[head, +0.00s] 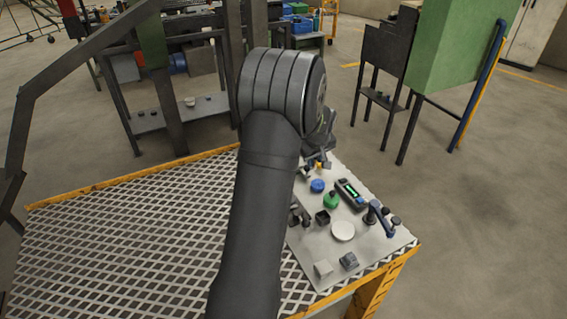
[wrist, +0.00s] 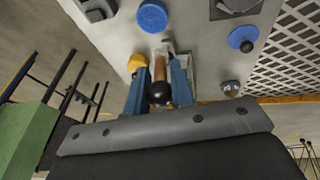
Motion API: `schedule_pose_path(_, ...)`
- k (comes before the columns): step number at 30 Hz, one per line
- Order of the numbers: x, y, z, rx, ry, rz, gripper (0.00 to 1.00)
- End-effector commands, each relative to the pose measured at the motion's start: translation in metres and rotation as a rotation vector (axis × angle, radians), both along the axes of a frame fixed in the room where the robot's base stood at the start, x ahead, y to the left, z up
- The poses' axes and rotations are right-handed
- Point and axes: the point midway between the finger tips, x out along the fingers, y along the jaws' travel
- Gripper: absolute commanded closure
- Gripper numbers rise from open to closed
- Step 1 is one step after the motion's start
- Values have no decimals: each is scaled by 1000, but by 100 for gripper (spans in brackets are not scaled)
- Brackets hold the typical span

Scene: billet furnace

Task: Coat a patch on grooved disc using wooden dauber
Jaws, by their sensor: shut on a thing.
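My gripper (wrist: 159,88) is shut on the wooden dauber (wrist: 160,66), between its two blue fingers. The dauber has a brown wooden shaft and a dark round knob that faces the wrist camera; its far end is partly hidden by the fingers. In the head view my gripper (head: 319,163) is over the far end of the grey board, mostly hidden behind my arm. A blue disc (wrist: 152,16) lies ahead of the fingers in the wrist view, and a blue disc (head: 317,186) shows near my gripper in the head view. A pale disc (head: 343,231) lies nearer the front. I cannot make out grooves on any disc.
The grey board also holds a green piece (head: 331,201), a dark device with a lit display (head: 351,193), a blue-and-black fitting (head: 377,215) and small blocks (head: 348,261). A yellow piece (wrist: 137,62) is close beside the left finger. Open mesh tabletop (head: 130,235) lies to the left.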

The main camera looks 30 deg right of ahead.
Motion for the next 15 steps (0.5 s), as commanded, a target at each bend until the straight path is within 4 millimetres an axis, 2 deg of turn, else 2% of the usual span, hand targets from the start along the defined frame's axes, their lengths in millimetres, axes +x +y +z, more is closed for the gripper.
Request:
schedule_pose_path(1, -5, -9, 1, -3, -5, -4, 100)
schedule_pose_path(5, -11, -18, 2, -6, -13, -3, 100)
schedule_pose_path(8, -12, -20, -3, -7, -13, -1, 100)
schedule_pose_path(15, -12, -19, -27, -6, -11, -1, 100)
